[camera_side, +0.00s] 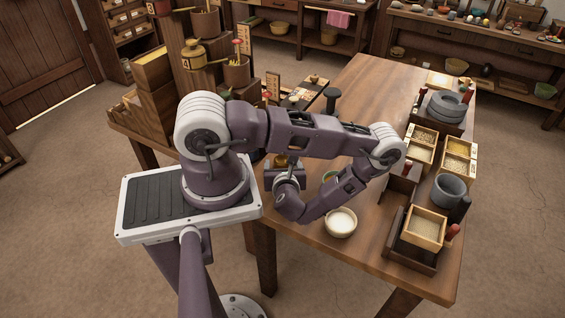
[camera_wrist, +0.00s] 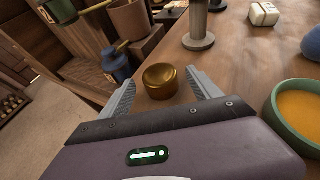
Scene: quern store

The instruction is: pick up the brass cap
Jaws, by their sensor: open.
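The brass cap (camera_wrist: 160,82) is a small round golden cup shape standing on the wooden table in the wrist view. My gripper (camera_wrist: 164,84) is open, with one finger on each side of the cap and visible space around it. Whether a finger touches the cap cannot be told. In the side view my gripper (camera_side: 283,170) is low over the table's left part, partly hidden by my own arm. A small golden patch shows at it, too small to make out clearly.
A green bowl of orange contents (camera_wrist: 301,112) stands close on the right, with a blue rounded thing (camera_wrist: 313,42) behind. A grey post on a round foot (camera_wrist: 198,38) stands beyond the cap. A cream bowl (camera_side: 340,222) and grain boxes (camera_side: 425,229) stand farther right.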

